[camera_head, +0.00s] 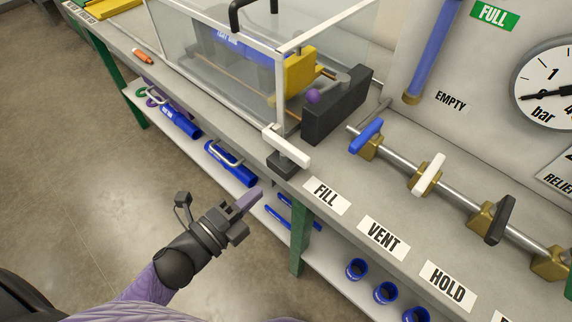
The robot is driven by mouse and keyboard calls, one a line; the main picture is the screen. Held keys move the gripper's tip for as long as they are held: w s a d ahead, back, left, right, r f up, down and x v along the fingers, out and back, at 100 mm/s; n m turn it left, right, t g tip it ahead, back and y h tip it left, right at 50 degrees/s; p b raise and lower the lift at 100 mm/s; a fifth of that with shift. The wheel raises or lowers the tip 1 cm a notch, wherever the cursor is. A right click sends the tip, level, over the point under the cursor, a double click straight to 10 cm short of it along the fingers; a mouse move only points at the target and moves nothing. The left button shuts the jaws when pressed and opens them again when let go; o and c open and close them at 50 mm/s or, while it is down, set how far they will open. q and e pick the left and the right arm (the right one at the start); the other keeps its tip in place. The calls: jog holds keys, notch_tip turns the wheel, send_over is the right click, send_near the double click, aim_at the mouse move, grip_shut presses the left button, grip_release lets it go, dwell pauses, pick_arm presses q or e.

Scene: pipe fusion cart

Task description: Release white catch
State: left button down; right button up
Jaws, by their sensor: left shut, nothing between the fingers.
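The white catch (287,147) is a short white bar on a dark block, at the front corner of a clear-walled enclosure (220,85) on the bench. The bar lies at a slant beside the enclosure's white corner post. My left gripper (247,202) is shut and empty. It appears below and left of the catch in the picture, in front of the bench edge and apart from the catch. My right gripper is out of view.
The bench front edge (215,103) runs diagonally. Right of the catch is a pipe with blue (366,136), white (428,174) and black (498,220) valve handles. Blue fittings (231,163) lie on a lower shelf. Floor at left is clear.

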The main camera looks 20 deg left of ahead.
aim_at(295, 159)
pick_arm(q)
jog(key=x, duration=0.9)
jog(key=shift+b, duration=0.4)
